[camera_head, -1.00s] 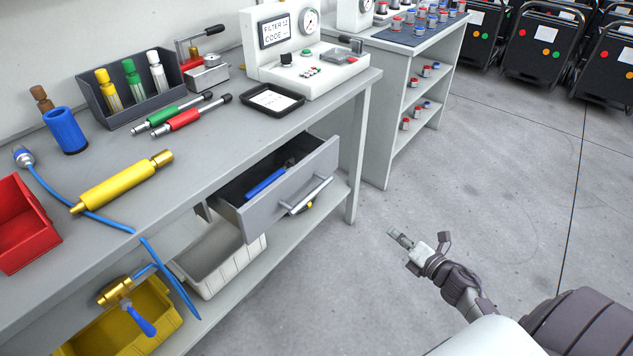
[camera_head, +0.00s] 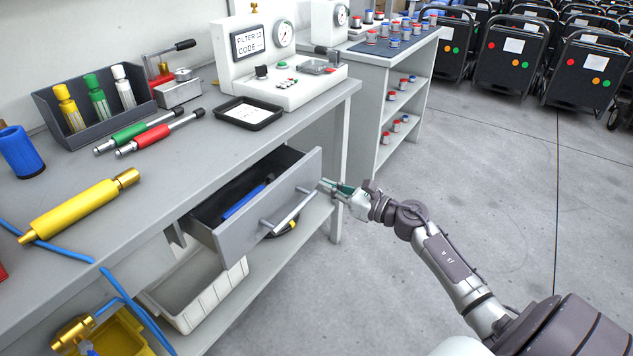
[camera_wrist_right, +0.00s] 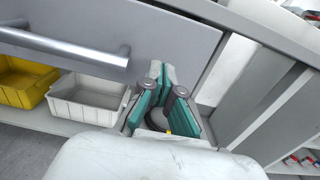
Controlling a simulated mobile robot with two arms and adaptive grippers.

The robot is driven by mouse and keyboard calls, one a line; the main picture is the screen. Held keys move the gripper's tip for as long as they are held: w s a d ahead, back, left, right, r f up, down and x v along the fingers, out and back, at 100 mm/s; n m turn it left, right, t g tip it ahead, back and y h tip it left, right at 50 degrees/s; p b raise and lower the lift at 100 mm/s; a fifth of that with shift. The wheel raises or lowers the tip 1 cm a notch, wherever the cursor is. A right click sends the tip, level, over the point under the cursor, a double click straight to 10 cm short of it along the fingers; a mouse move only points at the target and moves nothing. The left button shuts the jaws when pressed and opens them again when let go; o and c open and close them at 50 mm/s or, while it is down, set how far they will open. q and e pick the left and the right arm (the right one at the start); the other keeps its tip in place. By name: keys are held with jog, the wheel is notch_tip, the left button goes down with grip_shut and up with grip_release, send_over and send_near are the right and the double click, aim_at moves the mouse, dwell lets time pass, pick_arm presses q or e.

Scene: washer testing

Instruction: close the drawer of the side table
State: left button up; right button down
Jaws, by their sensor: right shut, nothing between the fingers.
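The grey drawer (camera_head: 262,218) of the side table (camera_head: 187,150) is pulled open, and a blue-handled tool (camera_head: 245,199) lies in it. Its front carries a silver bar handle (camera_head: 291,211). My right gripper (camera_head: 325,186) is shut and empty, close to the right end of the drawer front. In the right wrist view the gripper (camera_wrist_right: 160,72) points at the drawer front (camera_wrist_right: 165,30), to the right of the handle (camera_wrist_right: 70,50). I cannot tell whether the fingertips touch it. My left gripper is not in view.
The tabletop holds a yellow cylinder (camera_head: 82,209), a black tray (camera_head: 248,113) and a white gauge box (camera_head: 275,70). A white bin (camera_head: 199,297) sits on the lower shelf. A second shelf unit (camera_head: 375,85) stands behind.

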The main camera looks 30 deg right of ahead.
aim_at(308, 179)
jog(key=x, duration=0.3)
jog(key=shift+w+a, duration=0.1)
jog(key=shift+w, duration=0.1)
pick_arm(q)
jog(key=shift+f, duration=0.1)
pick_arm(e)
jog(key=shift+w+a, duration=0.1)
jog(key=shift+w, duration=0.1)
jog(key=b+x, duration=0.2)
jog(key=x, duration=0.4)
jog(key=shift+w+f+b, duration=0.1)
jog(key=shift+f+b, duration=0.05)
jog(key=shift+b, duration=0.2)
jog(key=shift+b+x, duration=0.3)
jog(key=shift+x, duration=0.5)
jog(key=x, duration=0.2)
jog(key=shift+w+a, duration=0.15)
jog(key=shift+w, duration=0.15)
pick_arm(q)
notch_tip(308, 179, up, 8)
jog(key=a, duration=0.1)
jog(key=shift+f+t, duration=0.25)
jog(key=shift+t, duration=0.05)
pick_arm(e)
jog(key=shift+r, duration=0.4)
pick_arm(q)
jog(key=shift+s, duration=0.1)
pick_arm(e)
jog(key=shift+r, duration=0.1)
